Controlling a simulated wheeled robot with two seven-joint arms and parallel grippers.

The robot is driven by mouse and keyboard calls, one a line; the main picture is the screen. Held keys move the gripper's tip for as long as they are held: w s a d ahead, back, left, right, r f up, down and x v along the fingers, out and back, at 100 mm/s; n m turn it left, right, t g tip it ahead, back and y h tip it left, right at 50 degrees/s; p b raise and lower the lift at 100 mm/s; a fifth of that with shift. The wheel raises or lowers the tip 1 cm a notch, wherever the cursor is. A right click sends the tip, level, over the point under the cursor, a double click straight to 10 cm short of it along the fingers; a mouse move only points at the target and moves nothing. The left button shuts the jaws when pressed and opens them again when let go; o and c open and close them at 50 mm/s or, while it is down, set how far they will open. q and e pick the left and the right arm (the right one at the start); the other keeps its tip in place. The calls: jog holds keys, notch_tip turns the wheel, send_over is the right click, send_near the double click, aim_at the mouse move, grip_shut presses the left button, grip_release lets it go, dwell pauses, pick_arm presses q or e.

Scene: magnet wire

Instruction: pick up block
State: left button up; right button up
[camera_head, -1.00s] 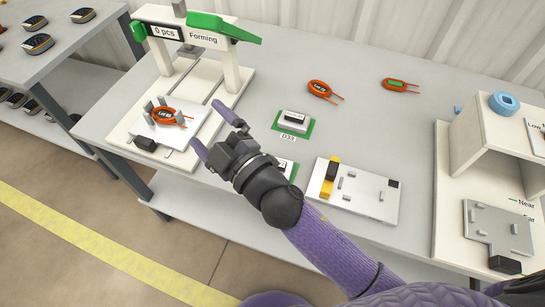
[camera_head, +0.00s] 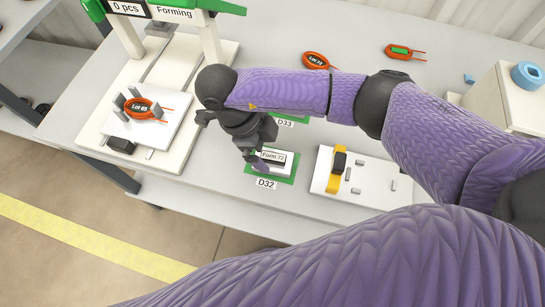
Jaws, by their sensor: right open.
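A white block labelled Form 72 (camera_head: 277,158) sits on a green pad (camera_head: 287,179) tagged D32 in the middle of the table. My right gripper (camera_head: 259,160) points down at the block's left end, with its fingers open. It partly covers the block, and I cannot tell whether a finger touches it. A second green pad tagged D33 (camera_head: 297,119) lies behind, mostly hidden by my right arm. My left gripper is not in view.
The Forming station (camera_head: 205,85) stands at left with an orange coil labelled Lot 65 (camera_head: 140,106) between grey posts. A white plate with a yellow part (camera_head: 334,182) lies right of the block. Orange coils (camera_head: 316,60) lie at the back. A blue ring (camera_head: 528,74) sits on a shelf at right.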

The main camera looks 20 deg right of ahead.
aim_at(272, 156)
jog(key=b+x, duration=0.1)
jog(key=x, duration=0.3)
jog(key=shift+s+a, duration=0.1)
jog(key=shift+c, duration=0.5)
grip_shut()
